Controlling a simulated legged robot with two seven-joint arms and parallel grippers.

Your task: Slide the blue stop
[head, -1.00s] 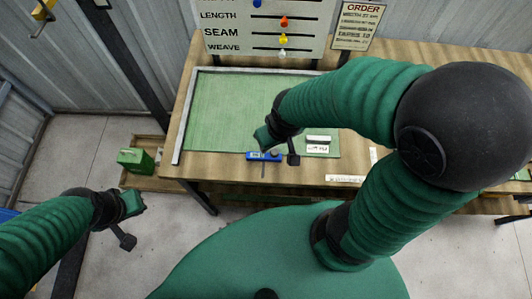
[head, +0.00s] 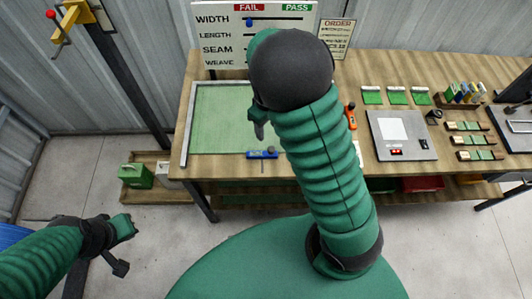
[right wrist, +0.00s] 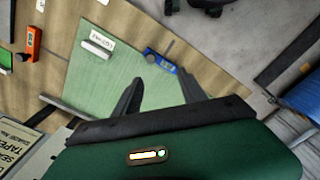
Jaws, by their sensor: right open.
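The blue stop (head: 262,153) is a small blue block with a display, at the front edge of the green mat (head: 215,125) on the wooden table. It also shows in the right wrist view (right wrist: 160,63), beyond my fingertips. My right gripper (head: 258,128) hangs above the mat, behind the stop in the head view, partly hidden by my arm. In the right wrist view its two dark fingers (right wrist: 160,88) are apart with nothing between them. They are not touching the stop. My left gripper (head: 122,248) is low at the left, away from the table; its jaws are unclear.
A sign board (head: 225,35) with sliders stands behind the table. A grey scale (head: 400,135) and an orange tool (head: 351,116) lie to the right. A white block (right wrist: 97,48) lies on the mat. A green container (head: 136,175) sits on a low shelf at left.

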